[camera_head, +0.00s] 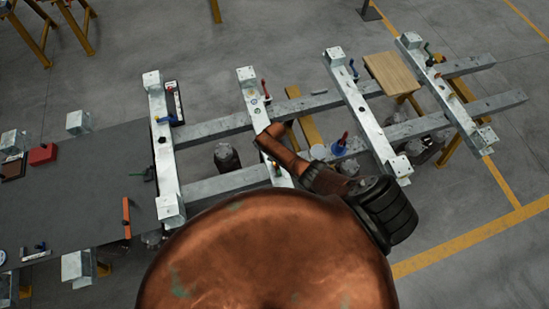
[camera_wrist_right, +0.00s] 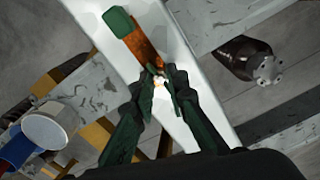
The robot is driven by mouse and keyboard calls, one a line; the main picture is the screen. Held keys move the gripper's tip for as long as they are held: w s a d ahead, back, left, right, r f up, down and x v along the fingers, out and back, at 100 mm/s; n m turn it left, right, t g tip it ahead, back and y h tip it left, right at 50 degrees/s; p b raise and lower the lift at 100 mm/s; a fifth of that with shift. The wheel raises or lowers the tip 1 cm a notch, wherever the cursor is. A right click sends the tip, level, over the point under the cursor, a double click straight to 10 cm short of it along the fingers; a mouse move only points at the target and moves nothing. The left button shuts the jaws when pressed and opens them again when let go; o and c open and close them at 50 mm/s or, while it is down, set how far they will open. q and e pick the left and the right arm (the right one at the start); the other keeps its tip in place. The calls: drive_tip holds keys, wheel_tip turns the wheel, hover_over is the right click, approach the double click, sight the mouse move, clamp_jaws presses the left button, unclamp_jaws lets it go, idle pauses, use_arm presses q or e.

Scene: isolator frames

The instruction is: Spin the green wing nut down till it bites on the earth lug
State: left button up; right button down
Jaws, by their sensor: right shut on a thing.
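In the right wrist view my right gripper (camera_wrist_right: 163,84) has its dark green fingers brought together over a pale metal beam. They are shut on the small green wing nut (camera_wrist_right: 175,93), which is mostly hidden between the tips. A bright metal spot shows at the fingertips. An orange-brown bar (camera_wrist_right: 143,48) with a green end lies along the beam just beyond the tips; I cannot tell whether it belongs to the earth lug. In the head view my right arm reaches over the second crossbeam (camera_head: 249,89), and the fingers cannot be made out. My left gripper is not in view.
More crossbeams stand to the right (camera_head: 357,108) and left (camera_head: 161,137) on long metal rails. A dark bottle-like object (camera_wrist_right: 245,60) and a white round container (camera_wrist_right: 45,125) flank the beam. A wooden board (camera_head: 392,73) lies at the upper right. A grey table (camera_head: 85,185) is at left.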

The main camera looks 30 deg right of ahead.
drive_tip(key=m, duration=0.4)
drive_tip(key=shift+d+r+m, duration=0.1)
drive_tip(key=shift+d+m, duration=0.1)
drive_tip(key=shift+m, duration=0.1)
drive_tip(key=m, duration=0.4)
drive_tip(key=shift+a+m, duration=0.1)
drive_tip(key=shift+m, duration=0.2)
drive_tip(key=m, duration=0.4)
drive_tip(key=shift+a+m, duration=0.1)
drive_tip(key=shift+m, duration=0.2)
drive_tip(key=m, duration=0.4)
drive_tip(key=shift+a, duration=0.1)
drive_tip(key=m, duration=0.2)
drive_tip(key=m+b, duration=0.1)
drive_tip(key=m, duration=0.2)
drive_tip(key=shift+a+f, duration=0.1)
drive_tip(key=shift+f, duration=0.1)
drive_tip(key=m+b, duration=0.1)
drive_tip(key=m, duration=0.3)
drive_tip(key=shift+w+b, duration=0.15)
drive_tip(key=shift+b, duration=0.15)
drive_tip(key=m+b, duration=0.1)
drive_tip(key=m, duration=0.1)
drive_tip(key=shift+a+m+b, duration=0.15)
drive_tip(key=shift+m+b, duration=0.15)
drive_tip(key=shift+m, duration=0.1)
drive_tip(key=shift+w+m+b, duration=0.1)
drive_tip(key=shift+m+b, duration=0.85)
drive_tip(key=shift+m, duration=0.05)
